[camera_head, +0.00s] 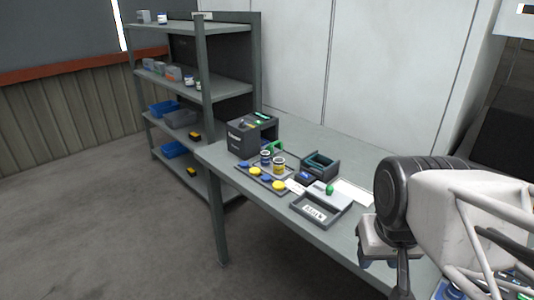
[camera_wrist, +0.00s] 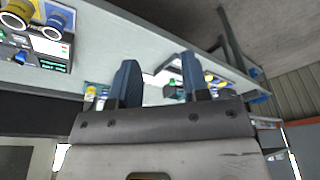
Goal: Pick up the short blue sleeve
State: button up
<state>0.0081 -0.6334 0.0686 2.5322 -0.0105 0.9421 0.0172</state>
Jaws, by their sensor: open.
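My gripper (camera_wrist: 157,60) is open, its two dark blue fingers apart with nothing between them in the wrist view. In the head view, a small dark blue cylinder with a pale band (camera_head: 265,158) stands on the dark tray on the bench, beside a yellow one (camera_head: 279,165). In the wrist view, a blue-ended cylinder (camera_wrist: 56,20) and a yellow-ended one (camera_wrist: 17,14) show at the top left, away from the fingers. I cannot tell which blue piece is the short sleeve. My arm hides the near right of the bench.
The tray (camera_head: 250,176) also holds yellow round pieces and small blue pieces. A dark grey box (camera_head: 252,134), a dark open holder (camera_head: 320,164) and a labelled shallow tray (camera_head: 314,211) stand nearby. Shelving (camera_head: 202,100) with bins stands at the left. The bench's front strip is clear.

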jog(key=o, duration=0.6)
jog(key=w+a+r+n, duration=0.1)
jog(key=w+r+n, duration=0.15)
jog(key=w, duration=0.65)
jog(key=w+a+r+n, duration=0.1)
jog(key=w+r+n, duration=0.15)
jog(key=w, duration=0.65)
jog(key=n+g, duration=0.3)
jog(key=n, duration=1.1)
send_over(265, 159)
jog(key=w, duration=0.3)
notch_tip(265, 159, down, 21)
jog(key=shift+s+d+r, duration=0.1)
jog(key=shift+s+d, duration=0.1)
jog(key=shift+d, duration=0.05)
